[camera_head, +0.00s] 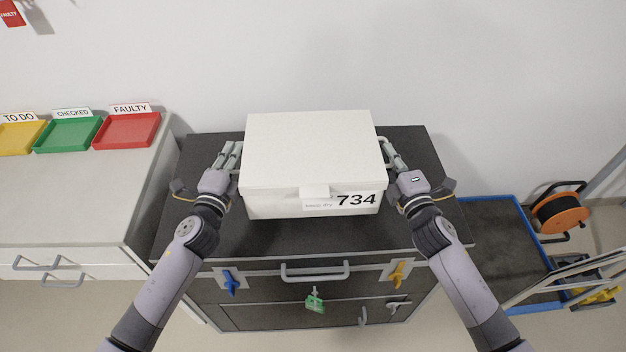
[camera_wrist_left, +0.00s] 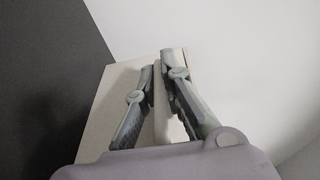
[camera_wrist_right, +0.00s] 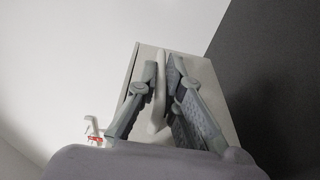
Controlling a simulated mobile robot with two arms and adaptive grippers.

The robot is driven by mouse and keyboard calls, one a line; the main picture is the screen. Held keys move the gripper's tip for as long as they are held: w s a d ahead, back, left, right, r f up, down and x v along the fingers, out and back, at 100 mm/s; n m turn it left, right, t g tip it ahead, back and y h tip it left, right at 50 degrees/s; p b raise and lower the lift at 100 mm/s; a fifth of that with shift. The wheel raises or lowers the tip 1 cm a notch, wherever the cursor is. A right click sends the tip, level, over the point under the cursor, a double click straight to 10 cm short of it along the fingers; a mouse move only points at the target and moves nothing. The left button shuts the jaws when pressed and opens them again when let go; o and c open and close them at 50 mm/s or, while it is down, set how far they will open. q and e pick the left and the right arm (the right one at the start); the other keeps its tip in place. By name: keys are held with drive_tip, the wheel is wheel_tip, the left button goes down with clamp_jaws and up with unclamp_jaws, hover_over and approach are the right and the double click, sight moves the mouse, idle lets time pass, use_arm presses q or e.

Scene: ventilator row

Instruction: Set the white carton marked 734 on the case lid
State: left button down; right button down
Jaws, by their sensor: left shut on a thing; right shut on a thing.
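The white carton (camera_head: 312,150) marked 734 is level over the middle of the dark case lid (camera_head: 300,240). I cannot tell whether its underside touches the lid. My left gripper (camera_head: 231,153) is shut on the handle at the carton's left side, and my right gripper (camera_head: 391,151) is shut on the handle at its right side. The left wrist view shows the fingers (camera_wrist_left: 160,72) closed around a pale handle beside the carton wall (camera_wrist_left: 102,100). The right wrist view shows the same grip (camera_wrist_right: 163,72) against the other carton wall (camera_wrist_right: 205,75).
Yellow (camera_head: 20,138), green (camera_head: 68,135) and red (camera_head: 127,131) trays stand on the left counter (camera_head: 70,200). A blue-edged trolley (camera_head: 500,240) and an orange cable reel (camera_head: 560,214) are on the right. The lid's front strip is bare.

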use_arm(q)
drive_tip(key=shift+a, duration=0.2)
use_arm(e)
drive_tip(key=shift+a, duration=0.2)
drive_tip(key=shift+d, duration=0.1)
